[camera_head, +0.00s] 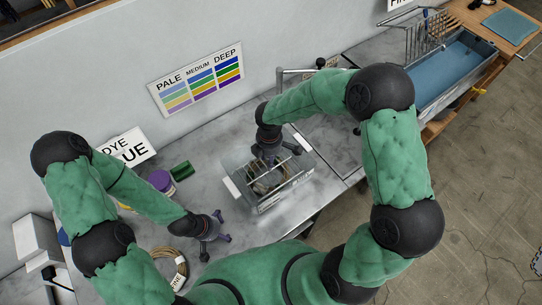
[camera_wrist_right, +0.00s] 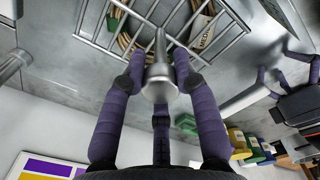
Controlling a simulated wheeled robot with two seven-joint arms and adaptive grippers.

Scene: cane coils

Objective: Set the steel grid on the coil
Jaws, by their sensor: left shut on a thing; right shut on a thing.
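The steel grid (camera_head: 273,187) is a small rack of thin bars with an upright stem. My right gripper (camera_head: 268,150) is shut on that stem, shown close up in the right wrist view (camera_wrist_right: 157,80). A tan cane coil (camera_head: 264,180) lies under the grid in a clear tray (camera_head: 284,205). Its tag and strands show between the grid bars (camera_wrist_right: 128,42). I cannot tell whether grid and coil touch. My left gripper (camera_head: 217,228) is low at the tray's left, its fingers spread; what it grips is unclear.
Another tagged cane coil (camera_head: 165,262) lies at the front left. A purple-lidded tub (camera_head: 160,181) and a green block (camera_head: 182,171) stand behind my left gripper. A blue basin (camera_head: 455,75) with a wire rack is at the far right. Bench right of the tray is clear.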

